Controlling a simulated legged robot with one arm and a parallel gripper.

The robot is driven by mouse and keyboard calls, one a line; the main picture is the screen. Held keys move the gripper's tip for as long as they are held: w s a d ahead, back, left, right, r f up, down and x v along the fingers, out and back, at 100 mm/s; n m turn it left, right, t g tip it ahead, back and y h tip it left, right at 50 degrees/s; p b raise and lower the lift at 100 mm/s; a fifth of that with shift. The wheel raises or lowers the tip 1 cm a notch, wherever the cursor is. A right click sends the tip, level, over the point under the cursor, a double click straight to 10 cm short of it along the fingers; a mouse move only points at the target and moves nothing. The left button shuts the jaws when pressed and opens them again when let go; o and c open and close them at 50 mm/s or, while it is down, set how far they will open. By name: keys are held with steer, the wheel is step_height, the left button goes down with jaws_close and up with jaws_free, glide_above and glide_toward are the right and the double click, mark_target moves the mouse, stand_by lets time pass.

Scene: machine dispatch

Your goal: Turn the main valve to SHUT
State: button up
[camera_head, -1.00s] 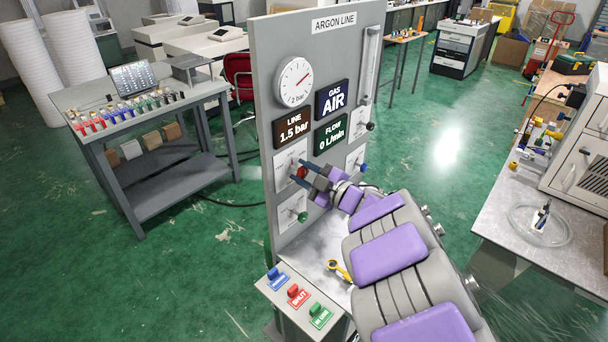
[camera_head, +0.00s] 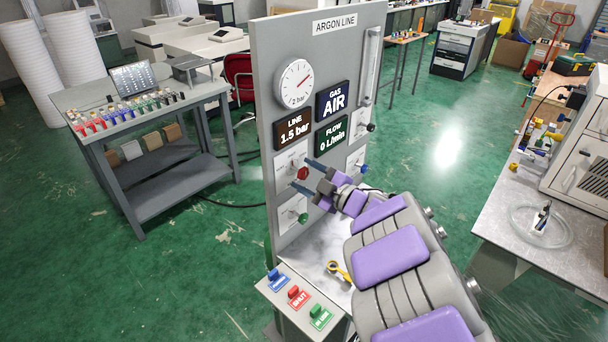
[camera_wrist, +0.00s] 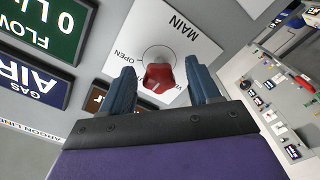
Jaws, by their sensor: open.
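The main valve is a red knob (camera_wrist: 159,77) on a white plate (camera_wrist: 178,45) marked MAIN; it also shows in the head view (camera_head: 302,173). OPEN is printed beside the knob in the wrist view, where the plate looks tilted. Other lettering near my right finger is partly covered, and I cannot read the knob's setting for sure. My gripper (camera_head: 304,176) is open in front of the plate. In the wrist view its blue fingers (camera_wrist: 161,72) stand on either side of the knob, with visible gaps. Whether the tips reach knob depth is unclear.
The grey ARGON LINE panel (camera_head: 262,60) carries a gauge (camera_head: 295,83), displays, a green knob (camera_head: 302,217) and a blue knob (camera_head: 364,169). Below is a ledge with blue, SHUT and green tags (camera_head: 297,297), and a yellow ring-shaped item (camera_head: 338,270).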

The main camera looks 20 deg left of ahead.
steer(key=p+v, duration=0.1)
steer(key=v, duration=1.5)
steer(key=shift+d+p, duration=0.2)
steer(key=shift+p, duration=0.2)
